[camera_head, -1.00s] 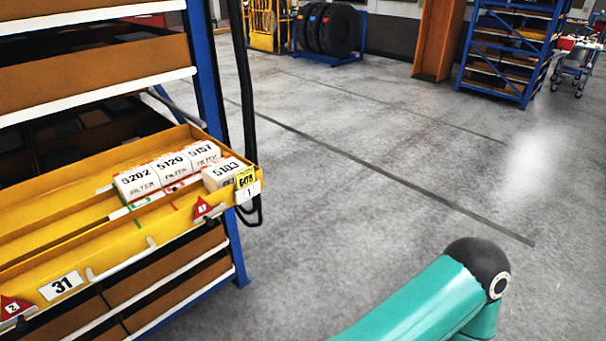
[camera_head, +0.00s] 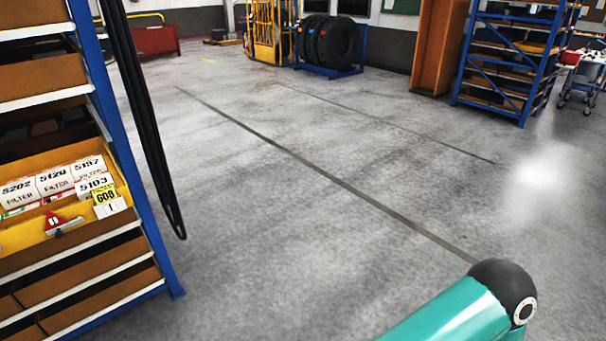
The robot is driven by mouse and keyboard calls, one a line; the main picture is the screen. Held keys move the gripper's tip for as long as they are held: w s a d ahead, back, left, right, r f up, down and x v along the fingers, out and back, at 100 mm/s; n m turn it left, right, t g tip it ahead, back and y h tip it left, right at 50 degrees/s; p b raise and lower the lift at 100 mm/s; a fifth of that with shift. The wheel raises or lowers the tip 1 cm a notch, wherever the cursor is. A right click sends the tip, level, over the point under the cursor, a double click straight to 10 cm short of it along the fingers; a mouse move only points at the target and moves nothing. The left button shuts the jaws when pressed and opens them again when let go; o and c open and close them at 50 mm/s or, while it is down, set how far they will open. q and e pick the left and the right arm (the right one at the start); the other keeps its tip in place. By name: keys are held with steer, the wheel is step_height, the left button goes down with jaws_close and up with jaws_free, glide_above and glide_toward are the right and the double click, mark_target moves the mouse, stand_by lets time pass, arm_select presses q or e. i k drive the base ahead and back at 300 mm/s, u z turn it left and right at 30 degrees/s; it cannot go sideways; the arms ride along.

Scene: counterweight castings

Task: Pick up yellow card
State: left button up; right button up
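The yellow card (camera_head: 105,194) stands at the right end of the drawer's front, at the left of the head view. It bears black digits that seem to read 608. A white label marked 1 sits just below it. The white filter box 5103 (camera_head: 93,184) is right behind the card, partly covered by it. The yellow drawer (camera_head: 22,236) runs out of view at the left. Neither of my grippers shows. Only a green link of my own arm with a black joint is at the lower right, well apart from the card.
More filter boxes (camera_head: 54,180) stand in the drawer. A red triangular marker (camera_head: 62,222) is on its front. The rack's blue post (camera_head: 122,130) and black hanging cables (camera_head: 143,120) are right of the card. The grey floor (camera_head: 300,230) is clear to the tyres (camera_head: 335,42) and far shelf.

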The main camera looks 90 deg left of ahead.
mark_target(107, 192)
steer(key=z, duration=0.35)
steer(key=i, duration=0.5)
steer(key=u, duration=2.6)
steer(key=i, duration=0.3)
steer(key=u, duration=2.45)
steer(key=k, duration=0.35)
steer(key=u, duration=0.4)
steer(key=i, duration=1.4)
steer(key=z, duration=0.45)
